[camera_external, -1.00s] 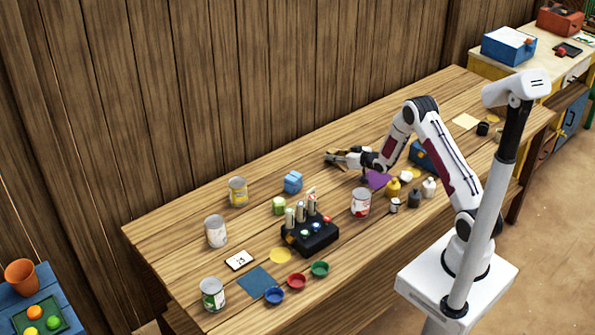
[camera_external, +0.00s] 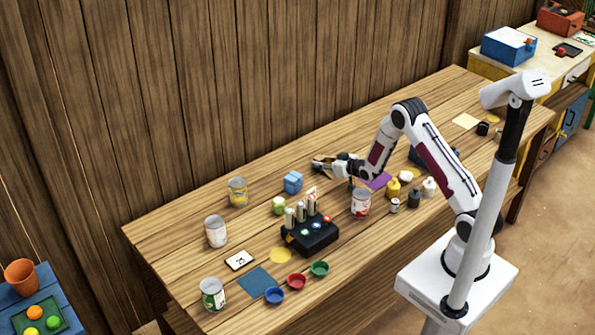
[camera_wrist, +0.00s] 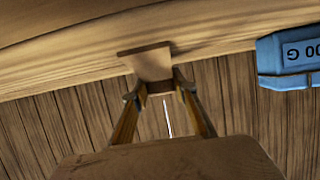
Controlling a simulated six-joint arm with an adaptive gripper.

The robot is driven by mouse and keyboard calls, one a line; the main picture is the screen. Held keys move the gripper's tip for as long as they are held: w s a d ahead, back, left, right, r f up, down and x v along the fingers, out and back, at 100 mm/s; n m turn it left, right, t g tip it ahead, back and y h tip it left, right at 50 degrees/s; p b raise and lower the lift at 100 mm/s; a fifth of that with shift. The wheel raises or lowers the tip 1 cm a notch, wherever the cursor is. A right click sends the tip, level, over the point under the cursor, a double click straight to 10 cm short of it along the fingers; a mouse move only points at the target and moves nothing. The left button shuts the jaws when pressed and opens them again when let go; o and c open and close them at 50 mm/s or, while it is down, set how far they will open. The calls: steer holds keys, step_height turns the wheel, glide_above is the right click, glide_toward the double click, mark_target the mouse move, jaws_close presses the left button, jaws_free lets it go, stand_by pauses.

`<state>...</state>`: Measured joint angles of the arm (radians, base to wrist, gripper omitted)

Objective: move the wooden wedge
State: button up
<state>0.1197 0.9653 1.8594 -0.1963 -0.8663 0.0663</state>
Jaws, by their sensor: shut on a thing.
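The wooden wedge (camera_wrist: 147,62) is a plain light-brown wooden piece seen between the fingertips in the wrist view. My gripper (camera_wrist: 160,88) is shut on it, one finger on each side. In the external view my gripper (camera_external: 325,164) is over the back part of the table, near the plank wall, to the upper right of the blue block. The wedge is small and hard to tell from the fingers there. Its exact height above the table cannot be told.
The blue block (camera_external: 292,182) also shows in the wrist view (camera_wrist: 290,58), right of the wedge. The table (camera_external: 190,285) has bare wood between things.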

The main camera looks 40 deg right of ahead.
mark_target(331, 178)
steer(key=shift+a, duration=0.95)
steer(key=o, duration=1.2)
steer(key=shift+o, duration=0.2)
steer(key=shift+s+r, duration=0.1)
steer(key=shift+s, duration=0.1)
steer(key=shift+v, duration=3.55)
